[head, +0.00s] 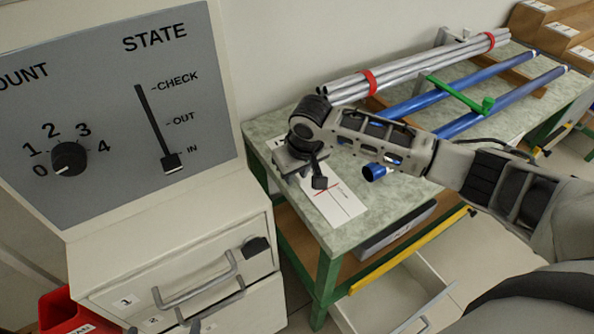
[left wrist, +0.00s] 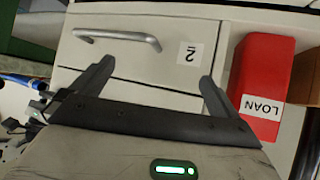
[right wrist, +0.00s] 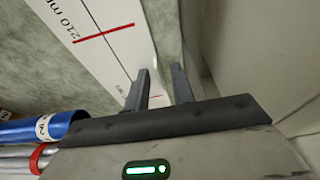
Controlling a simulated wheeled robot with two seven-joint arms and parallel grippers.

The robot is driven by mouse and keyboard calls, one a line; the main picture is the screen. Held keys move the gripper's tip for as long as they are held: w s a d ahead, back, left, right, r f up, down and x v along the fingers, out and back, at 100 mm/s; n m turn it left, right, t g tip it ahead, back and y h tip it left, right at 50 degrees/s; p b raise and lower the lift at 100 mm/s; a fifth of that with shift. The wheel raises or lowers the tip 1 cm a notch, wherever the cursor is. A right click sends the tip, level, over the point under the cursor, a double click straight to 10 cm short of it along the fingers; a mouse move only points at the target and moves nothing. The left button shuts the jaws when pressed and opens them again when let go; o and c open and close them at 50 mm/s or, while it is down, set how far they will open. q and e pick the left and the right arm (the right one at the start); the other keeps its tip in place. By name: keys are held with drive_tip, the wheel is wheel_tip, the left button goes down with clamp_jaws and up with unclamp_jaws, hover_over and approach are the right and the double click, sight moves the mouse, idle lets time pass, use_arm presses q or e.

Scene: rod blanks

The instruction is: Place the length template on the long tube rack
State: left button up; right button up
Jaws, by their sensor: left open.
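A white sheet (head: 335,205) with red lines lies flat on the bench; the right wrist view shows "210 m…" on it (right wrist: 112,55). A green bar with a handle (head: 460,97) lies across two blue tubes (head: 500,98) on wooden supports. I cannot tell which of these is the length template.
Grey tubes with red bands (head: 410,68) lie behind the blue ones. A cabinet (head: 170,260) with a dial-and-lever panel (head: 115,110) stands at the left. A red LOAN bin (left wrist: 262,85) is beside it. An open drawer (head: 400,295) juts out below the bench.

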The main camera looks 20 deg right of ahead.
use_arm(q)
drive_tip(key=shift+s, duration=0.1)
use_arm(e)
drive_tip(key=shift+r, duration=0.25)
use_arm(q)
drive_tip(key=shift+s+a+p, duration=0.1)
drive_tip(key=shift+s+p, duration=0.05)
drive_tip(key=shift+p, duration=0.2)
use_arm(e)
drive_tip(key=v, duration=1.1)
drive_tip(key=shift+r, duration=0.35)
use_arm(q)
drive_tip(key=shift+w+r, duration=0.15)
drive_tip(key=shift+w, duration=0.05)
use_arm(e)
drive_tip(key=shift+s, duration=0.1)
